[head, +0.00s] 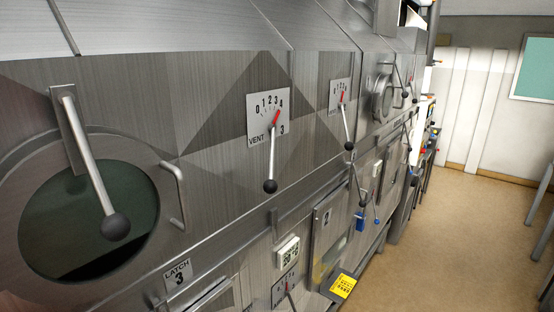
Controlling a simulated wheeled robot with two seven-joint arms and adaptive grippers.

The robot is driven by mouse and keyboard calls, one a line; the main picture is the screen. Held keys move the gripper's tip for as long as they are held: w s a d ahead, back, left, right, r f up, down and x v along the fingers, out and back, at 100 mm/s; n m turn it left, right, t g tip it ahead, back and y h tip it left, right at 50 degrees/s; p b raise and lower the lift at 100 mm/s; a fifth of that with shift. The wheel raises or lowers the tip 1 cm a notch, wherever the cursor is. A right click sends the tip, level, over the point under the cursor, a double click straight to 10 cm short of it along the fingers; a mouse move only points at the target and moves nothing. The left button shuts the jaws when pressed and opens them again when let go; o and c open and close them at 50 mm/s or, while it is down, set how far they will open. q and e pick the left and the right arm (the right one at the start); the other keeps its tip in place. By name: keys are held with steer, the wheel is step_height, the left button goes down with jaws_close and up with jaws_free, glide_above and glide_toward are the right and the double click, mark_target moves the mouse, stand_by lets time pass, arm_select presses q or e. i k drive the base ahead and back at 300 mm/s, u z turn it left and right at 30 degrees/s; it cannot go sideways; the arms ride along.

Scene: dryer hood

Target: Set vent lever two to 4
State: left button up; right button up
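A white plate marked VENT 3 with a 0 to 4 scale (262,112) is on the brushed metal hood near the middle of the head view. Its lever with a black ball knob (270,186) hangs down, and its red pointer is near the 4. Farther along is a similar plate (336,87) with a lever (349,145) hanging down, slightly right. Its red pointer is toward the upper right; its label and exact reading are too small to tell. A third lever (404,94) shows farther away, its plate unreadable. Neither gripper is in view.
A long latch lever (117,226) crosses a round dark window at left, above a LATCH 3 label (177,273). A curved handle (176,190) sticks out beside it. A lower scale plate (286,286) and yellow sign (342,287) are below. Open floor (450,240) lies right.

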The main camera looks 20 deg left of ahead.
mark_target(349, 145)
steer(key=k, duration=1.3)
steer(key=z, duration=0.3)
steer(key=i, duration=1.65)
steer(key=z, duration=0.2)
